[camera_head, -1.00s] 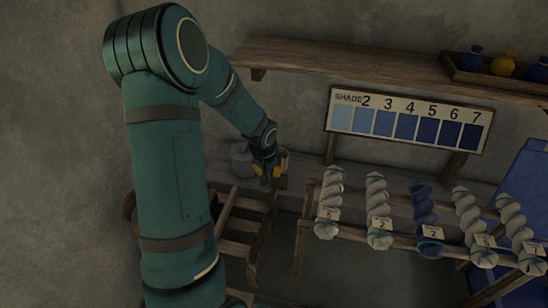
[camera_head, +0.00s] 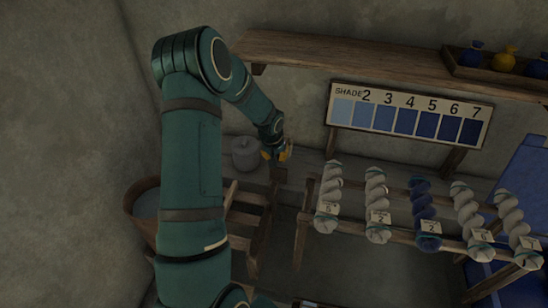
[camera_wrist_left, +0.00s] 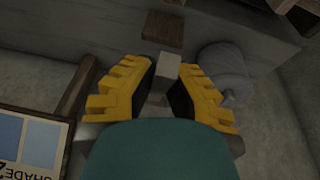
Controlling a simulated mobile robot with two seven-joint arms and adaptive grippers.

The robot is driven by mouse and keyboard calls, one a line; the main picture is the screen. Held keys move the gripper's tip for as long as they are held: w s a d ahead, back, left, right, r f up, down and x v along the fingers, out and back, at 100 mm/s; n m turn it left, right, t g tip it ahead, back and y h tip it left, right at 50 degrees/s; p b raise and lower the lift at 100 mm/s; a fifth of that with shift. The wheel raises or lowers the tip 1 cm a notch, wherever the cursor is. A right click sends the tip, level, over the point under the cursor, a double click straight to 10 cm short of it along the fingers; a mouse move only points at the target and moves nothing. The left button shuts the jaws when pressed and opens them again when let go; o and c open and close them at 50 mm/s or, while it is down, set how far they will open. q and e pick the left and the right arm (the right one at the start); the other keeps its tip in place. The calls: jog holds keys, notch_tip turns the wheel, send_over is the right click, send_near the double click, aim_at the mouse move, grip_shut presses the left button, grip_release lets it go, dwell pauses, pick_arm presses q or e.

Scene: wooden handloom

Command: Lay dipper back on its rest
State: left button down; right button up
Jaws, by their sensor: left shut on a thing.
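My left gripper (camera_head: 277,153) is at the back ledge, just right of a grey lidded pot (camera_head: 246,154). In the left wrist view, its yellow fingers (camera_wrist_left: 166,88) close around a pale, narrow bar, which I take for the dipper's handle (camera_wrist_left: 168,68). The rest of the dipper is hidden or cannot be told apart. A dark brown wooden block (camera_wrist_left: 164,31) lies just beyond the bar in the wrist view; whether it is the rest is unclear, and so is whether the two touch. My right gripper is not in view.
A wooden rack with several twisted skeins (camera_head: 421,207) stands at the right, below the shade board (camera_head: 405,117). A wooden shelf (camera_head: 350,62) runs above. A round tub (camera_head: 144,208) and a slatted wooden frame (camera_head: 247,215) stand low at the left.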

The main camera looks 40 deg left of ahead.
pick_arm(q)
jog(key=w+a+f, duration=0.1)
jog(key=w+f, duration=0.1)
jog(key=w+a+f+b, duration=0.1)
jog(key=w+f, duration=0.1)
jog(key=w, duration=0.1)
jog(key=w+a+f+b, duration=0.1)
jog(key=w+a+f, duration=0.1)
jog(key=shift+w+f, duration=0.15)
jog(key=shift+f, duration=0.25)
jog(key=shift+f+b, duration=0.65)
jog(key=shift+f, duration=0.05)
jog(key=c, duration=1)
grip_release()
jog(key=shift+c, duration=0.2)
jog(key=v, duration=1.2)
